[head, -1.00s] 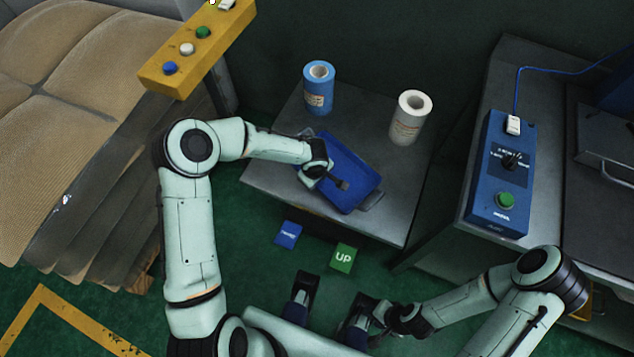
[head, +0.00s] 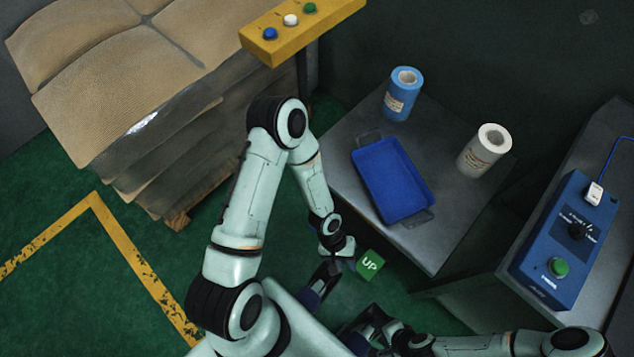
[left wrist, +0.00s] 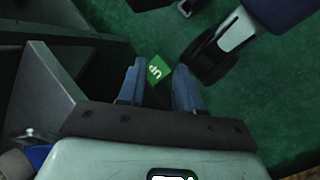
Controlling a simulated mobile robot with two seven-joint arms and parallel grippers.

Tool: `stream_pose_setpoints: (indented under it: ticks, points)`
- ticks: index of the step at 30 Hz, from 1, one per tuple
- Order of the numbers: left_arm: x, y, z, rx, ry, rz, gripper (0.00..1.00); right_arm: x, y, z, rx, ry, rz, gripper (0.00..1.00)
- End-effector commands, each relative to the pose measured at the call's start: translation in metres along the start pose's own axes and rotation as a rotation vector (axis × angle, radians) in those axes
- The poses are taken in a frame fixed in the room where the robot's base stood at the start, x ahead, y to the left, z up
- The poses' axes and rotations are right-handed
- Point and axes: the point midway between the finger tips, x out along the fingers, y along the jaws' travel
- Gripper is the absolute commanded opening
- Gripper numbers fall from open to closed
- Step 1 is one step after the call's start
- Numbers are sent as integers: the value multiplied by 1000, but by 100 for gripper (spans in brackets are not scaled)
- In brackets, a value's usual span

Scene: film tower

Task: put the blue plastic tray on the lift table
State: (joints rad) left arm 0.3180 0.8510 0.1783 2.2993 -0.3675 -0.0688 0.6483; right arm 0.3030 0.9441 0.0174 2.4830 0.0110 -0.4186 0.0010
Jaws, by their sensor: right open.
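The blue plastic tray (head: 393,180) lies empty and flat on a grey metal table (head: 445,237), with a dark handle at each end. A small blue patch at the lower left of the left wrist view (left wrist: 38,155) may be part of it. My left gripper (head: 342,258) is low in front of the table, apart from the tray. In the left wrist view its two fingers (left wrist: 160,67) stand apart with nothing between them. My right gripper (head: 370,330) is open near the bottom edge, partly hidden, away from the tray.
A blue roll (head: 402,95) and a white roll (head: 485,150) stand behind the tray. A green UP pad (head: 370,264) is on the floor below my left gripper. A blue control box (head: 556,240) is at right, a yellow button bar (head: 300,25) above, stacked sacks (head: 130,90) at left.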

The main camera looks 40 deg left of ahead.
Motion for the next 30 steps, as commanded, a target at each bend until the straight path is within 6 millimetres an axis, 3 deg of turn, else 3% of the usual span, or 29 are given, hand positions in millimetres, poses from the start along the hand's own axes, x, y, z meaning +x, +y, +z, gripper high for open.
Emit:
stream_pose_setpoints:
  ticks: [1, 6, 10, 23, 30]
  points:
    - [6, -16, 12, 26, 6, -10, 35, 0, 0, 0, 0, 0, 0, 43]
    - [14, -61, 28, 130, 70, -84, 35, 0, 0, 0, 0, 0, 0, 43]
    - [14, -80, 34, 176, 93, -135, 35, 0, 0, 0, 0, 0, 0, 43]
    - [8, -81, 35, 190, 99, -146, 35, -5, -2, 1, 0, 0, 0, 43]
    - [-33, -63, 48, 191, 87, -147, 35, -50, -15, 6, -2, -13, 1, 43]
